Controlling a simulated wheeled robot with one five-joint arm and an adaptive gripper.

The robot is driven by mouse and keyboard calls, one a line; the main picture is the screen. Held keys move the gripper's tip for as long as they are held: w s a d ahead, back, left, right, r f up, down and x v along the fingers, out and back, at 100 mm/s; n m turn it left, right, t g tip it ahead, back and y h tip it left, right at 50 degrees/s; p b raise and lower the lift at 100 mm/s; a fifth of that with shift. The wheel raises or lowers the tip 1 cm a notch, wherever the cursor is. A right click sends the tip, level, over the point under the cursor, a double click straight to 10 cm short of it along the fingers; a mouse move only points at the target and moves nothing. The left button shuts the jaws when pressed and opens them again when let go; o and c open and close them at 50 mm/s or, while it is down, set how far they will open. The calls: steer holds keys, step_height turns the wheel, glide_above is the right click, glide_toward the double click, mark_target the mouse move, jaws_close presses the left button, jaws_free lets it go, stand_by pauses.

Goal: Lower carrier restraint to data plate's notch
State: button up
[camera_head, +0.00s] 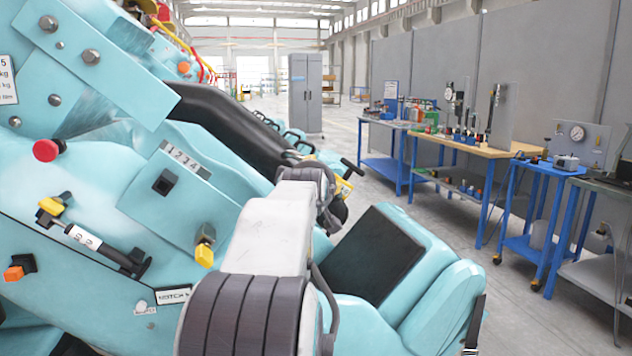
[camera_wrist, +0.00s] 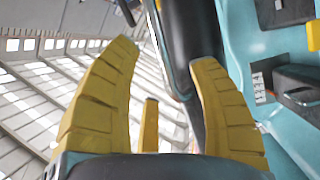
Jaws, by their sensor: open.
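The carrier restraint is a thick black padded bar (camera_head: 225,125) that slopes down to the right from the teal carrier in the head view. In the wrist view the dark bar (camera_wrist: 192,28) lies beyond and partly between my fingertips. In the head view my gripper (camera_head: 342,188) is near the bar's lower right end, partly hidden by my arm; contact cannot be told. A white data plate (camera_head: 6,82) with kg figures is cut off at the left edge. A label (camera_head: 173,295) reading "NOTCH" sits low on the carrier.
A red knob (camera_head: 46,150), a yellow-ended lever (camera_head: 204,245) and a digit counter (camera_head: 184,158) stand on the carrier's side. A teal seat with a black pad (camera_head: 372,255) is below my gripper. Workbenches (camera_head: 455,147) line the right wall; the aisle floor is clear.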

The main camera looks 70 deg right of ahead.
steer(key=shift+v, duration=1.05)
